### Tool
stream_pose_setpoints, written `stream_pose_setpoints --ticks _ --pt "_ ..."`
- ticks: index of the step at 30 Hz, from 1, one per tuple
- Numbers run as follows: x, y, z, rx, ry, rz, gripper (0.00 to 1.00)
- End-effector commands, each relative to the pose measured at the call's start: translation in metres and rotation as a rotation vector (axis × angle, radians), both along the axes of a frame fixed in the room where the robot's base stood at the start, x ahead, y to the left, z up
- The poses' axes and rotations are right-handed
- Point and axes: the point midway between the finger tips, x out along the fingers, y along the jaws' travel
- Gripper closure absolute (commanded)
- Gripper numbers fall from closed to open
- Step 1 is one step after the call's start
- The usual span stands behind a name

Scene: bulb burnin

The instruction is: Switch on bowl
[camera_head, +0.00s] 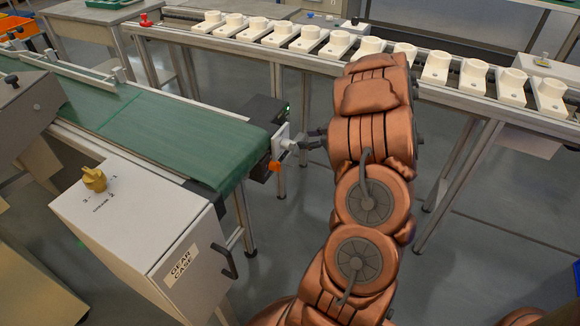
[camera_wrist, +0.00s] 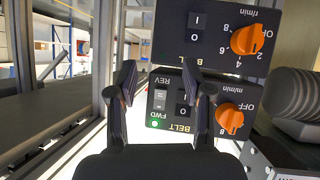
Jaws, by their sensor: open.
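No part labelled as a bowl is readable. In the wrist view, a dark upper panel (camera_wrist: 212,30) is upside down, marked r/min, with an I/O switch (camera_wrist: 195,28) and an orange knob (camera_wrist: 247,40); its name is mostly hidden. A second panel marked BELT (camera_wrist: 180,127) is below it in the picture, with a FWD/REV switch (camera_wrist: 160,98), an orange knob (camera_wrist: 230,118) and a lit green light (camera_wrist: 154,124). My gripper (camera_wrist: 167,88) is open and empty, its fingers overlapping the BELT panel. In the head view, my gripper (camera_head: 312,140) is beside the conveyor's end.
A green conveyor belt (camera_head: 150,125) runs along the left. A white gear case cabinet (camera_head: 150,225) with a yellow knob (camera_head: 94,179) stands in front. A long rack of white sockets (camera_head: 436,68) crosses behind my arm. Open floor (camera_head: 480,260) lies at the right.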

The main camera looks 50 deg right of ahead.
Motion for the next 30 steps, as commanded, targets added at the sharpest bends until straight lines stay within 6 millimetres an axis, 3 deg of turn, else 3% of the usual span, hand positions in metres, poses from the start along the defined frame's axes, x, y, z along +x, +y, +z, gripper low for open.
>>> stream_pose_setpoints --ticks 1,3,10,24,30 --pt "-0.009 0.004 -0.019 0.044 -0.019 0.022 0.5" --pt "-0.017 0.012 -0.028 0.094 -0.04 0.054 0.5" --pt "-0.027 0.027 -0.039 0.172 -0.076 0.101 0.5" --pt "0.024 0.043 -0.06 0.172 -0.076 0.104 0.5" --pt "0.037 0.046 -0.065 0.17 -0.074 0.101 0.5"
